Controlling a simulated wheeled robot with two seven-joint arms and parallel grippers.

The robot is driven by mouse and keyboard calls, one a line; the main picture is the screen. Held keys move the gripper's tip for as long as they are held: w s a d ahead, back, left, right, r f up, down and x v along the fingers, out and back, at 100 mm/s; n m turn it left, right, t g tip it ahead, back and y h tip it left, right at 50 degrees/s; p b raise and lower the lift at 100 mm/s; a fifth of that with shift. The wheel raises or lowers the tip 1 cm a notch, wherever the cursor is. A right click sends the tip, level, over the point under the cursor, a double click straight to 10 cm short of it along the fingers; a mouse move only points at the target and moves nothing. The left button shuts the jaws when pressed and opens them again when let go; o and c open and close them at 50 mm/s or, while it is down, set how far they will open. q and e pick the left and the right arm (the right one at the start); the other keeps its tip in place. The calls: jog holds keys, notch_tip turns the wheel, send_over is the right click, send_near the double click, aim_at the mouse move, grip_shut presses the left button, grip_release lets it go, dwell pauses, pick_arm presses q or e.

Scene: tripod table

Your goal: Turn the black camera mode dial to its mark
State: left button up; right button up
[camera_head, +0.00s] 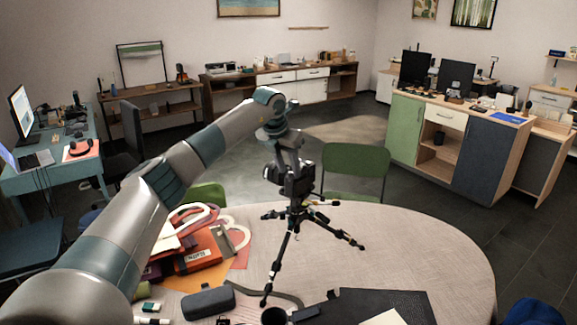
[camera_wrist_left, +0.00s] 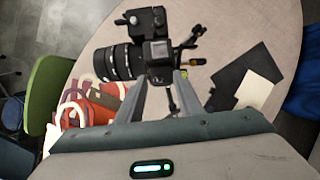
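The black camera (camera_head: 297,184) sits on a black tripod (camera_head: 291,235) standing on the round table. In the left wrist view the camera (camera_wrist_left: 158,50) shows with its long lens (camera_wrist_left: 112,63) pointing left. Small knobs show on its upper parts, but I cannot tell for sure which is the mode dial, and its mark is too small to see. My left gripper (camera_head: 286,163) is just above the camera. In the wrist view its two fingers (camera_wrist_left: 162,80) are apart, with their tips close to the camera body; I cannot tell whether they touch it. My right gripper is not in view.
The table (camera_head: 420,240) holds a pile of red and orange items (camera_head: 200,250), a dark case (camera_head: 208,302) and a black mat (camera_head: 385,306) around the tripod. A green chair (camera_head: 355,160) stands behind it. The tabletop right of the tripod is clear.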

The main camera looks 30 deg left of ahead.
pick_arm(q)
grip_shut()
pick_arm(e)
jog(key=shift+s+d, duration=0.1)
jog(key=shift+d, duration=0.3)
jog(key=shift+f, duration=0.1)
pick_arm(q)
jog(key=shift+d+n+y+b, duration=0.1)
jog(key=shift+n+y+b, duration=0.4)
jog(key=shift+n, duration=0.8)
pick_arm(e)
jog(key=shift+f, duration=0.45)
pick_arm(q)
jog(key=shift+c, duration=0.5)
grip_release()
jog(key=shift+o, duration=0.5)
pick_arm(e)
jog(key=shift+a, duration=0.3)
